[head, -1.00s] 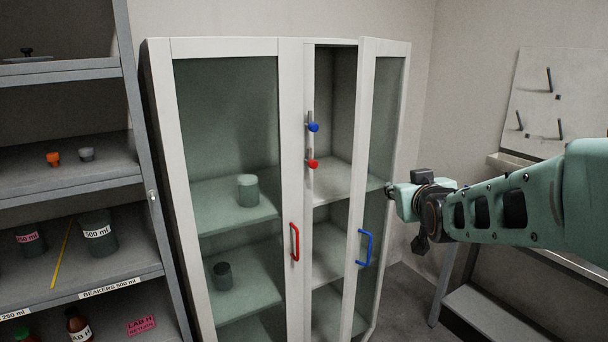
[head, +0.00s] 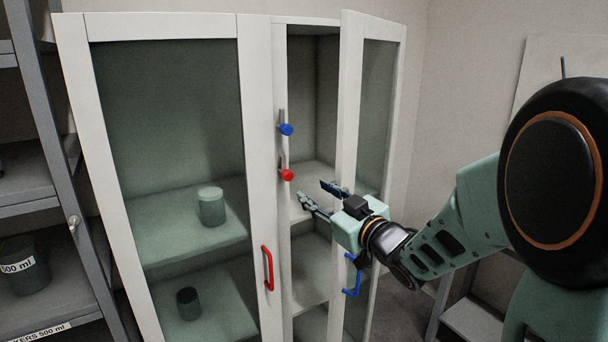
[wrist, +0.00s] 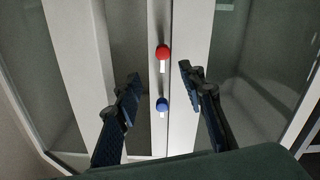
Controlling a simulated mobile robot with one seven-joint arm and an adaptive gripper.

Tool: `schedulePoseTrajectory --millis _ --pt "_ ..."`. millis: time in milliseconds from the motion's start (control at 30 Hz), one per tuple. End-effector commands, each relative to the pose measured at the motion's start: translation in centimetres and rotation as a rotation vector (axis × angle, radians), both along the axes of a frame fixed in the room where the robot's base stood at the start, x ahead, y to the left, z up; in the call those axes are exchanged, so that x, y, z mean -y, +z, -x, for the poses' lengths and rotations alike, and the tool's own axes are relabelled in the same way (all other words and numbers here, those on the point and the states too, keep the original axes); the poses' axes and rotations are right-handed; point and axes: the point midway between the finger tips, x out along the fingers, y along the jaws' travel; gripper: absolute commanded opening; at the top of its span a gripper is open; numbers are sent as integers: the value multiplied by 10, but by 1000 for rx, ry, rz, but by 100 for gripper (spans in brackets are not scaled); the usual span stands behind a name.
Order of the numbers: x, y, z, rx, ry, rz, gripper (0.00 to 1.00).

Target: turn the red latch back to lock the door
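The red latch (head: 286,175) is a red knob with a short metal bar upright above it, on the middle post of the cabinet. It also shows in the wrist view (wrist: 162,52), upper middle. The left glass door (head: 248,180) with the red handle (head: 267,268) looks shut. The right door (head: 348,120) stands ajar. My gripper (head: 318,194) is open and empty, right of and slightly below the red latch, apart from it. In the wrist view its fingers (wrist: 158,78) are spread on either side of the latch line.
A blue latch (head: 286,129) sits above the red one. The ajar door's blue handle (head: 352,275) is partly behind my arm. Jars (head: 211,206) stand inside behind the left glass. A shelf rack (head: 75,190) stands at left.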

Motion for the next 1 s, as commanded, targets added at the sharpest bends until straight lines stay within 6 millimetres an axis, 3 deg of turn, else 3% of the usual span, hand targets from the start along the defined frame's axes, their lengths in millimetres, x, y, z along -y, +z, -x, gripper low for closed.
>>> schedulePoseTrajectory --millis 167,700,1000 --pt "-10 -1 -4 0 22 -10 37" --pt "-59 0 -77 0 19 -9 37" --pt "-65 -2 -87 1 17 -8 37"
